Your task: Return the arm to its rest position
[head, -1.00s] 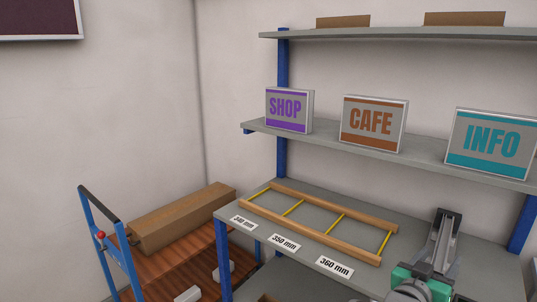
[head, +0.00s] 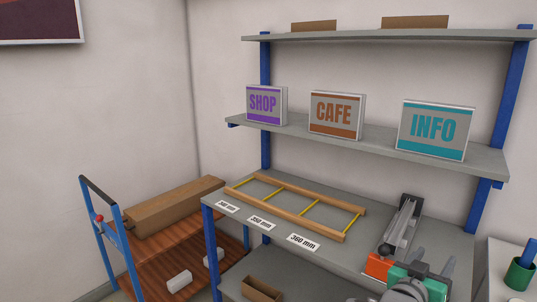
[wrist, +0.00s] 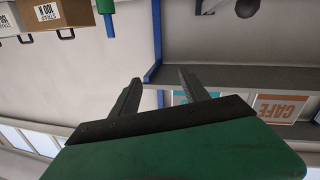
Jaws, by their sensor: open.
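My gripper (head: 434,264) is at the lower right of the head view, with a green body and two grey fingers. It is in front of the shelf unit's bench and beside a grey and orange device (head: 401,236). In the wrist view the gripper (wrist: 159,78) has its fingers spread apart, with nothing between them. The wall and shelf lie beyond them, upside down. Most of my arm is out of view.
A wooden frame (head: 273,216) with yellow rungs lies on the bench (head: 375,222). Signs stand on the shelf above, including INFO (head: 433,128). A trolley (head: 160,258) carrying a long box is at left. A green cup (head: 519,273) stands on a white surface at right.

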